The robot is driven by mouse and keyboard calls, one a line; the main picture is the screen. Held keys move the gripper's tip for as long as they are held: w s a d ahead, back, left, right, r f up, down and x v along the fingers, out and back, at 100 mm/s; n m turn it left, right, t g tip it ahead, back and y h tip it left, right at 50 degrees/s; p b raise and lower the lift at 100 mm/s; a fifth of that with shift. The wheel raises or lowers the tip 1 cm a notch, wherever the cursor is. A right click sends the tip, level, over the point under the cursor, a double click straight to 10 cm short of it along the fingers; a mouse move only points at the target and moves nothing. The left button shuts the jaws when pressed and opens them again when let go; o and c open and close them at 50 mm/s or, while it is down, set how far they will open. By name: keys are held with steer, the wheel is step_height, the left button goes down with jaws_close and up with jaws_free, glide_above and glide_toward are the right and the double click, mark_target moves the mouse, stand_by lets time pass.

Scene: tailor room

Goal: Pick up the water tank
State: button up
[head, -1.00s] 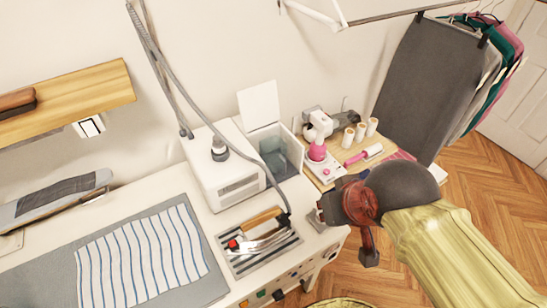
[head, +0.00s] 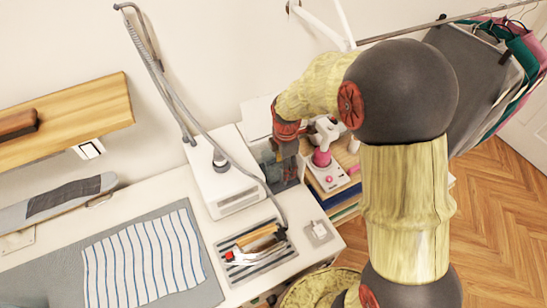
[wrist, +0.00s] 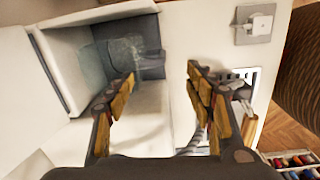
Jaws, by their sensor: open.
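The water tank is a see-through bluish container in the open white compartment beside the steam station (head: 218,180). In the wrist view the tank (wrist: 126,50) sits inside the compartment's walls, toward the upper left. My gripper (wrist: 160,78) is open and empty. Its left finger overlaps the compartment's near edge, and its right finger is over the white body beside it. In the head view my gripper (head: 285,150) hangs over the compartment and hides part of the tank. I cannot tell whether either finger touches anything.
The iron (head: 258,247) rests on a striped pad to the front. A hose (head: 205,125) arcs above the steam station. A white lid stands behind the compartment. A pink-and-white machine (head: 322,158) is close to the right. A socket plate (head: 318,232) lies on the tabletop.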

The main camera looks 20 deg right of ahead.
steer(key=f+n, duration=0.1)
steer(key=f, duration=0.1)
steer(key=w+f+n, duration=0.1)
steer(key=f, duration=0.2)
steer(key=f+n, duration=0.1)
steer(key=f, duration=0.1)
steer(key=shift+w+f+g+p, duration=0.25)
steer(key=shift+w+g+p, duration=0.1)
steer(key=shift+w+g, duration=0.05)
steer(key=shift+s+d+f, duration=0.1)
steer(key=shift+d+f, duration=0.05)
steer(key=shift+f, duration=1.4)
steer(key=shift+d+f, duration=0.15)
steer(key=shift+f, duration=1.35)
steer(key=shift+c, duration=0.9)
steer(key=c, duration=1.1)
jaws_close()
